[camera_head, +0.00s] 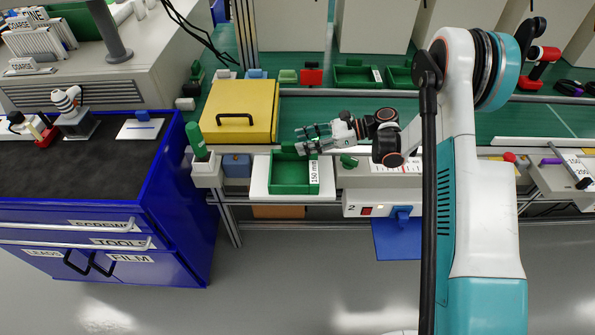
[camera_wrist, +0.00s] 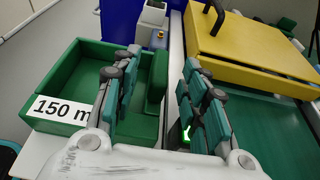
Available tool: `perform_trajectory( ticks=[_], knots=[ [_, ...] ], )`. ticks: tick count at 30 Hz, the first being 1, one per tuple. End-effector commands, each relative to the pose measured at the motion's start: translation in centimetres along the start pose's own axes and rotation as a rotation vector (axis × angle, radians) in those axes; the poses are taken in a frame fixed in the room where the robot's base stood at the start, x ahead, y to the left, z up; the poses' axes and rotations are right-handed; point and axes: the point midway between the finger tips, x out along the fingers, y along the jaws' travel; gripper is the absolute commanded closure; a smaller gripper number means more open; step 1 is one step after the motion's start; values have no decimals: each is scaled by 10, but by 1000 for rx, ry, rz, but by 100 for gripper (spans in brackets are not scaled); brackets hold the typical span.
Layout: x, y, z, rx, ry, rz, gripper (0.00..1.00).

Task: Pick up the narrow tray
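The green tray (camera_head: 272,178), labelled "150 mm", sits on a white surface near the bench's front edge. It looks empty inside. In the wrist view the tray (camera_wrist: 60,75) fills the left side, with a raised green block (camera_wrist: 157,78) at its right-hand wall. In the wrist view the gripper (camera_wrist: 160,85) has one finger over the tray's inside and the other beyond the block. I cannot tell whether either finger touches the tray.
A yellow lidded box (camera_head: 240,105) with a black handle stands just behind the tray. A blue drawer cabinet (camera_head: 160,215) is at left. A small blue block (camera_head: 237,166) is left of the tray. More green trays (camera_head: 355,76) stand farther back. Grey floor in front is clear.

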Motion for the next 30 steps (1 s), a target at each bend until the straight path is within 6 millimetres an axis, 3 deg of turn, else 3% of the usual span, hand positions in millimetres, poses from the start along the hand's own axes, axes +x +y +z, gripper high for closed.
perform_trajectory(
  ticks=[3, 14, 21, 29, 30],
  knots=[
    [19, 0, -2, -1, 0, 2, 60],
    [42, 0, -3, -2, 1, 1, 60],
    [76, -1, -5, -1, 1, 2, 60],
    [81, -2, -3, -1, 1, -1, 60],
    [81, -2, -3, -1, 1, -1, 65]
  ],
)
